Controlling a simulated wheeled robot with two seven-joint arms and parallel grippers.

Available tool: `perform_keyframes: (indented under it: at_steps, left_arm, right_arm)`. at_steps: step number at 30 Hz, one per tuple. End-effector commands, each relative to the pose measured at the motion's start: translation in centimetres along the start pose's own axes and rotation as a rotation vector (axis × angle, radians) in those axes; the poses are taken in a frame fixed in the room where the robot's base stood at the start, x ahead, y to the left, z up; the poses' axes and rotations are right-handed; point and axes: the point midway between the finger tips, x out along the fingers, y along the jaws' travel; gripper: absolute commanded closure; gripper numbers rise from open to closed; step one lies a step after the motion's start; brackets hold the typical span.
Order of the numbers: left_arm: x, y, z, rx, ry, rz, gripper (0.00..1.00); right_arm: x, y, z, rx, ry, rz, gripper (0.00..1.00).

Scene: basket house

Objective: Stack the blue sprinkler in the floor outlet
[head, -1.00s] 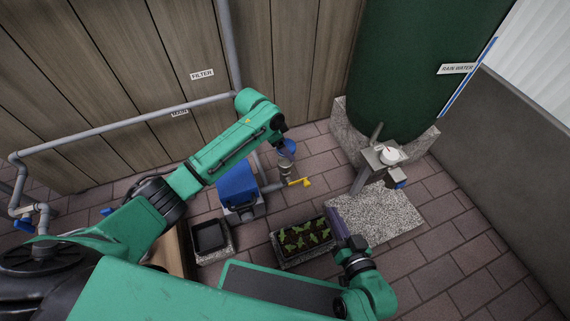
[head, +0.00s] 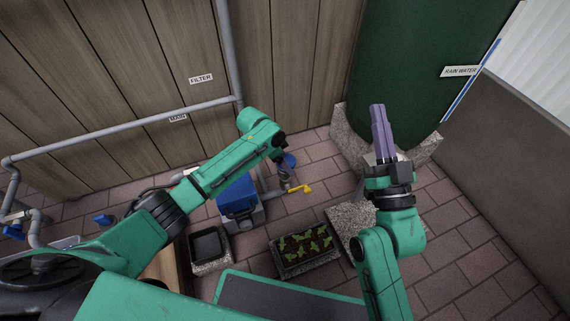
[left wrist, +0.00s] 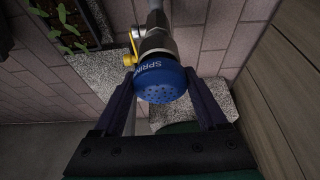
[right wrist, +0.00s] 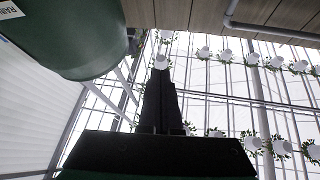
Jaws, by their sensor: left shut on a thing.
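The blue sprinkler (left wrist: 162,85) has a round, dotted head and is between the two fingers of my left gripper (left wrist: 160,78), which is shut on it. In the head view the sprinkler (head: 288,161) shows small beside my left gripper (head: 284,156), partly hidden by the arm. The floor outlet (head: 287,186) is a metal fitting with a yellow handle, directly below the sprinkler. In the left wrist view the sprinkler overlaps the outlet (left wrist: 155,45); I cannot tell whether it is fully seated. My right gripper (head: 379,118) is shut, empty and points upward in front of the tank.
A blue-lidded box (head: 238,190) stands left of the outlet. A planter (head: 300,268) with seedlings and a black tray (head: 207,245) are nearer. The green rainwater tank (head: 415,70) stands at the back right. Bare paving lies at the right.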

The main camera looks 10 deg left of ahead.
Motion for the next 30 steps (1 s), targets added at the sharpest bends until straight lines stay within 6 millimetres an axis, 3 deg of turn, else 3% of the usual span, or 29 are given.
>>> perform_keyframes:
  at_steps: [3, 6, 24, 25, 27, 30]
  left_arm:
    - [0.6, 0.0, 0.2, 0.0, 0.0, 0.0, 0.79]
    - [0.7, 0.0, 0.3, 0.0, 0.0, 0.0, 0.79]
    - [1.3, 0.0, 0.5, -0.001, 0.0, 0.001, 0.79]
    - [1.3, 0.0, 0.5, -0.001, 0.0, 0.001, 0.17]
    - [1.3, 0.0, 0.5, 0.0, 0.0, 0.0, 0.0]
    - [1.3, 0.0, 0.5, 0.0, 0.0, 0.0, 0.0]
  right_arm:
    - [1.1, -0.1, -2.6, -0.022, 0.088, -0.013, 1.0]
    - [1.5, -0.2, -3.7, -0.029, 0.119, -0.018, 1.0]
    - [1.7, -0.3, -4.5, -0.037, 0.145, -0.022, 1.0]
    - [1.7, -0.3, -4.6, -0.037, 0.147, -0.023, 1.0]
    - [1.8, -0.3, -4.7, -0.038, 0.149, -0.023, 1.0]
    - [1.8, -0.3, -4.7, -0.038, 0.149, -0.023, 1.0]
